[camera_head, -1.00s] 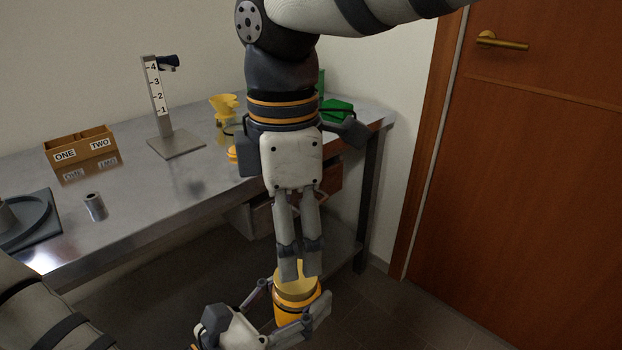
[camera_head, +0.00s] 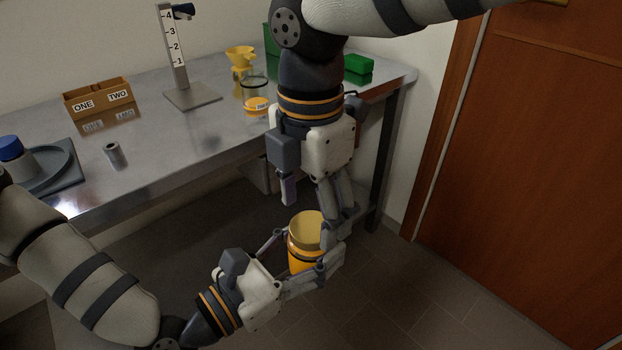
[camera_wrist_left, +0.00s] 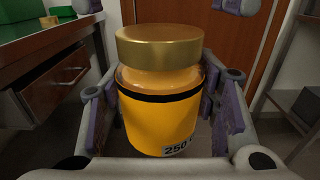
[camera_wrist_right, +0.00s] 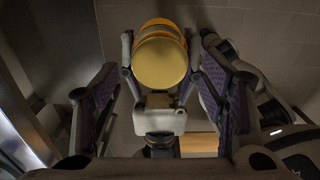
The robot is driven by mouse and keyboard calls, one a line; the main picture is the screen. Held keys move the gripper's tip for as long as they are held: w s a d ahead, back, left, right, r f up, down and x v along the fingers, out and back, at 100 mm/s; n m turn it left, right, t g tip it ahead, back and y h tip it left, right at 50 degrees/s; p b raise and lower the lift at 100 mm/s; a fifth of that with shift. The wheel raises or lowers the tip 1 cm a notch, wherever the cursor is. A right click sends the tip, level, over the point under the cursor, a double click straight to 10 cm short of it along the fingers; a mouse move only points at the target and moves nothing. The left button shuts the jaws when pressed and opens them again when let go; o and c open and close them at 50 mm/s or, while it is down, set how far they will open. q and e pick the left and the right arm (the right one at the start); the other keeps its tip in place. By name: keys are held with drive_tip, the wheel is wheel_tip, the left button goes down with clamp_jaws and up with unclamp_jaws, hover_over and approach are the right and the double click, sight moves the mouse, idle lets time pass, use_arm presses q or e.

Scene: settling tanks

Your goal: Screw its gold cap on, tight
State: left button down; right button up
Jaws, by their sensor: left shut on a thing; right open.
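A jar (camera_head: 303,262) with orange-yellow contents and a dark ring stands upright in my left gripper (camera_head: 303,252), off the table's front. The left wrist view shows the jar (camera_wrist_left: 165,115) between the fingers, with part of a "250" label. The gold cap (camera_head: 308,228) sits level on the jar's mouth; the left wrist view also shows the cap (camera_wrist_left: 160,46). How tight it is cannot be told. My right gripper (camera_head: 317,208) is open above the cap, pointing down, its fingers apart. In the right wrist view the cap (camera_wrist_right: 160,63) lies between and beyond its fingers.
The metal table (camera_head: 190,145) carries a wooden ONE/TWO box (camera_head: 98,98), a numbered stand (camera_head: 175,55), a yellow funnel (camera_head: 241,57), another jar (camera_head: 256,104), a grey cylinder (camera_head: 113,154) and a green box (camera_head: 358,64). A wooden door (camera_head: 540,170) is at right.

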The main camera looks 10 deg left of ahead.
drive_tip(key=shift+f, duration=1.15)
drive_tip(key=c, duration=1.2)
drive_tip(key=m, duration=1.2)
drive_tip(key=shift+m, duration=0.4)
drive_tip(key=m, duration=0.3)
drive_tip(key=shift+m, duration=0.3)
drive_tip(key=m, duration=0.4)
